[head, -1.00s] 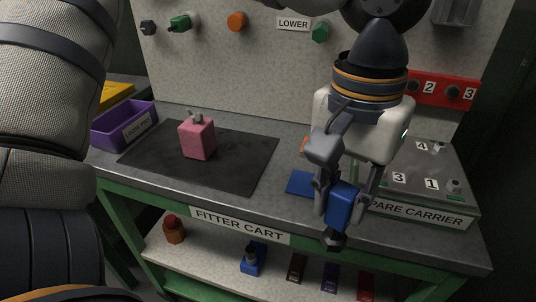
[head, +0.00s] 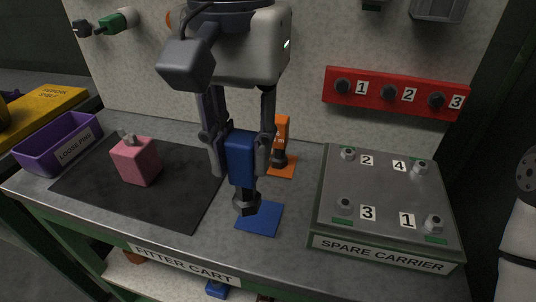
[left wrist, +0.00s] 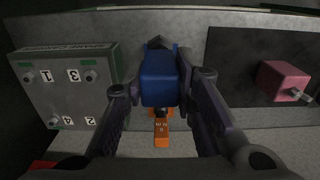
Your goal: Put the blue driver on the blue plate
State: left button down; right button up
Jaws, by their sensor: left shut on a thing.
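My left gripper (head: 240,150) is shut on the blue driver (head: 241,165), a blue block-like handle with a dark tip pointing down. The driver is held upright, with a finger on each side. Its tip overlaps the left rear part of the flat blue plate (head: 262,220) in the head view; I cannot tell whether it touches. My right gripper is not in view.
An orange driver (head: 281,130) stands on an orange plate (head: 284,167) just behind. The spare carrier box (head: 385,195) is to the right. A dark mat (head: 90,190) with a pink block (head: 136,160) and a purple bin (head: 57,143) lie left. A red numbered rack (head: 395,92) is on the back panel.

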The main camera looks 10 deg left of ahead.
pick_arm(q)
jog(key=w+f, duration=0.5)
jog(key=f, duration=0.4)
jog(key=shift+w, duration=0.3)
jog(key=shift+f, duration=0.15)
jog(key=shift+f, duration=0.15)
jog(key=c, duration=1.3)
grip_release()
